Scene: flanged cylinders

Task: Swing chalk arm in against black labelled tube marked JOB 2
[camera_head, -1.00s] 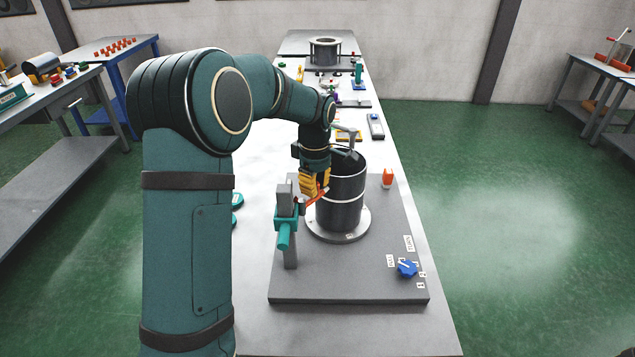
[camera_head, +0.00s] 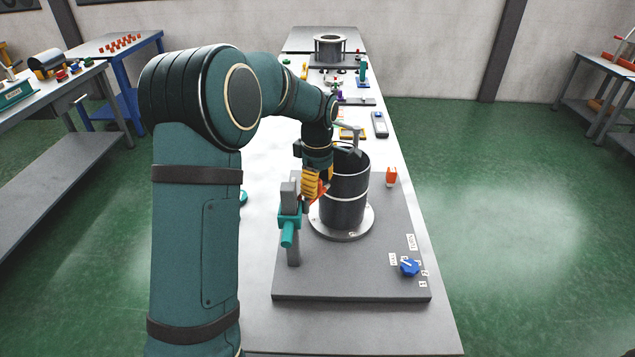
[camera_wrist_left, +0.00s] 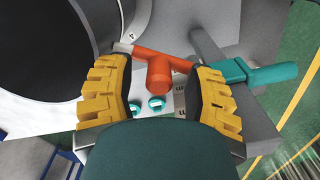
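A black tube (camera_head: 346,192) with a pale band stands upright on a light grey round flange (camera_head: 352,228) on a grey board. The tube's dark wall also fills the upper left of the left wrist view (camera_wrist_left: 45,45). An orange-red arm with a round knob (camera_wrist_left: 158,76) reaches from a grey post with a teal handle (camera_head: 289,228) towards the tube; its pale tip points at the tube. I cannot tell whether the tip touches. My left gripper (camera_wrist_left: 165,92) has its yellow fingers apart on either side of the knob, with gaps visible. No JOB 2 marking is legible. My right gripper is out of view.
The grey board (camera_head: 345,282) carries a blue knob (camera_head: 410,267) with small labels and an orange piece (camera_head: 391,176). A grey bent lever (camera_head: 350,132) stands behind the tube. Several small items and another flanged cylinder (camera_head: 329,48) lie farther back.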

